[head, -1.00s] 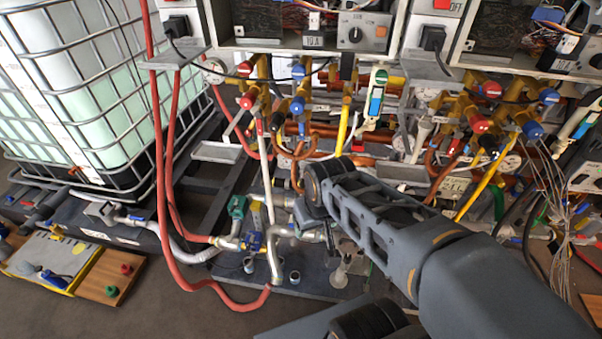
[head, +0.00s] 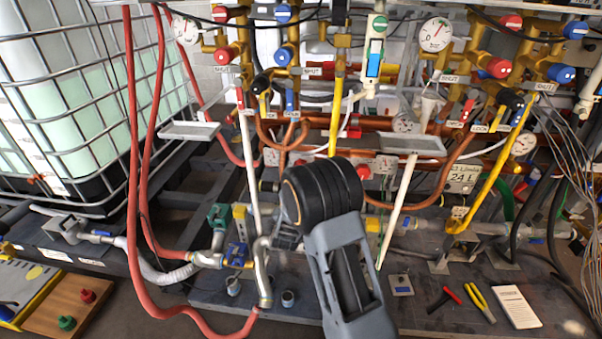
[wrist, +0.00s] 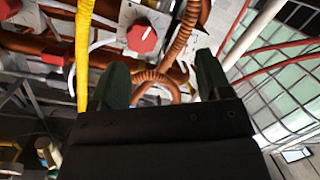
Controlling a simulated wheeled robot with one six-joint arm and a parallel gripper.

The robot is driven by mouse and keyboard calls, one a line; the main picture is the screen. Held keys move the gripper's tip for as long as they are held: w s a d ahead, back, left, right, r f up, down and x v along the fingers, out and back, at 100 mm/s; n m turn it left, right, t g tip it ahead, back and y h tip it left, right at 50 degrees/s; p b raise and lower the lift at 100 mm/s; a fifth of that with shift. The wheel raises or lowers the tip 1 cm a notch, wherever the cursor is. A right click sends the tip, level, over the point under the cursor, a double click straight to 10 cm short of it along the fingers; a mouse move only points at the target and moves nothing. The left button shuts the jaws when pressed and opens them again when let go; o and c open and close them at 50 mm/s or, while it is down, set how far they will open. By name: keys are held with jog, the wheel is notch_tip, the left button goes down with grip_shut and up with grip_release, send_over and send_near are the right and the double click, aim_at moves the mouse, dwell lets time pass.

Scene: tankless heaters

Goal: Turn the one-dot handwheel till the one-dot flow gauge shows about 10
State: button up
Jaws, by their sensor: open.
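My gripper (wrist: 162,78) is open in the wrist view, its two dark green fingers apart with nothing held between them. A round red knob with a white mark (wrist: 142,38) sits on a pale plate ahead of the left finger, apart from it. In the head view my dark wrist hides the gripper's fingers. A red knob (head: 362,172) shows just right of my wrist. White round gauges are at upper right (head: 434,34), upper left (head: 185,28), mid right (head: 404,124) and far right (head: 522,144). I cannot make out dot marks, so I cannot tell which handwheel or gauge is one-dot.
Copper pipes (head: 445,196), a yellow pipe (head: 337,105) and red hoses (head: 132,150) crowd the space around my arm. A caged tank (head: 70,100) stands at left. Red pliers (head: 445,298), yellow pliers (head: 480,303) and a white card (head: 517,306) lie on the base at right.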

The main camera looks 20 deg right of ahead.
jog(key=shift+n+t+h, duration=0.3)
jog(key=shift+t+h, duration=0.3)
jog(key=shift+h, duration=0.2)
jog(key=r+x, duration=0.1)
jog(key=x, duration=0.3)
jog(key=b+x, duration=0.1)
jog(key=x, duration=0.4)
jog(key=r+b+x, duration=0.1)
jog(key=x, duration=0.4)
jog(key=shift+s+d+r, duration=0.15)
jog(key=shift+d+r, duration=0.2)
jog(key=shift+d, duration=0.1)
jog(key=shift+c, duration=0.2)
jog(key=c, duration=0.6)
